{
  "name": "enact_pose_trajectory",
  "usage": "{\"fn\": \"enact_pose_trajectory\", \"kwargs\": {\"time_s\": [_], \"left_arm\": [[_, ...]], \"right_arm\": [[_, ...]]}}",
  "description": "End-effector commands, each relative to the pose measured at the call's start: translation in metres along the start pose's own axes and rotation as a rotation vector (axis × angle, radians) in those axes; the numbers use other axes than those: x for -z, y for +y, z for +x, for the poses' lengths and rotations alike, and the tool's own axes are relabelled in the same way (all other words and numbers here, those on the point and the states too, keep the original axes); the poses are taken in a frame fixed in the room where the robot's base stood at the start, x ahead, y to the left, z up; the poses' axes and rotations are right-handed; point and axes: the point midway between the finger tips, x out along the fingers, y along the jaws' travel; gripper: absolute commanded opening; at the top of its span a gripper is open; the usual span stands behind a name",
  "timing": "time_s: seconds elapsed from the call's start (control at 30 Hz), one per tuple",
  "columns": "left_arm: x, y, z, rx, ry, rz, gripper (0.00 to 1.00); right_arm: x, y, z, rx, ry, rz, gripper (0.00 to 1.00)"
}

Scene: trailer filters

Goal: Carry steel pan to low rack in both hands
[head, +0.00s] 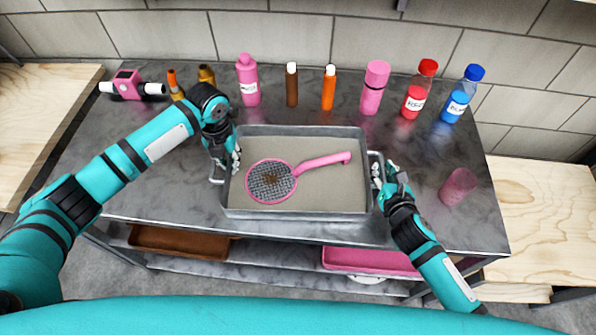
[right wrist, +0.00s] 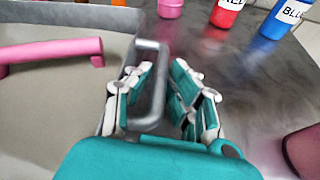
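The steel pan (head: 325,195) is a rectangular tray with a handle at each short end, sitting on the dark worktop.
A brown tray (head: 165,241) and a pink tray (head: 365,259) are on the low rack, with bare shelf between them. Several bottles, including a red one (head: 418,90) and a blue one (head: 460,95), line the back. A pink cup (head: 458,187) stands at right.

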Motion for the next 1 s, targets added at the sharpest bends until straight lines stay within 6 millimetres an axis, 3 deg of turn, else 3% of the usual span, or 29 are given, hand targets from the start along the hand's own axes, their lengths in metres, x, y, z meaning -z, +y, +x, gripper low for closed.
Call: {"fn": "enact_pose_trajectory", "kwargs": {"time_s": [0.33,0.4,0.5,1.0], "left_arm": [[0.0002,-0.0005,0.0036,0.001,0.0,0.001,0.09],[0.0002,-0.0005,0.0035,0.001,0.0,0.001,0.01],[0.0001,-0.0004,0.0034,0.001,0.0,0.001,0.0],[-0.001,-0.0006,0.0014,0.002,-0.003,0.0,0.0]], "right_arm": [[0.0004,0.0003,0.0034,0.0,0.001,0.0,0.19],[0.0004,0.0002,0.0033,0.0,0.001,0.0,0.11],[0.0004,0.0002,0.0032,0.0,0.0,0.0,0.0],[-0.0023,0.0009,0.003,-0.002,-0.004,0.0,0.0]]}}
